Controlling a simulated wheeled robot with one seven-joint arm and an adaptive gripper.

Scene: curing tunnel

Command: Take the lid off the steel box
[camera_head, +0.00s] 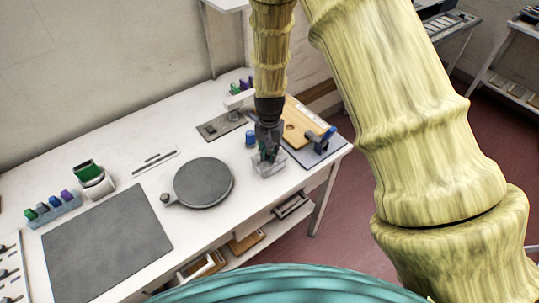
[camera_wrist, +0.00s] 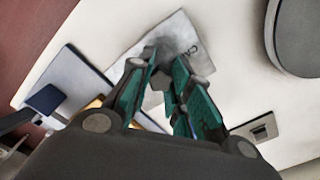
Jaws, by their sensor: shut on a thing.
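The steel box (camera_head: 268,170) is a small grey metal box near the right front edge of the white table. In the wrist view its grey top, the lid (camera_wrist: 184,34), shows just past my fingers, with part of some dark lettering on it. My gripper (camera_head: 268,150) points down over the box. In the wrist view my gripper (camera_wrist: 163,78) has its green-padded fingers close together on the lid's middle. I cannot tell whether any gap lies between lid and box.
A round dark plate (camera_head: 203,183) is to the left. A grey mat (camera_head: 106,242) lies farther left; the table between is mostly clear.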

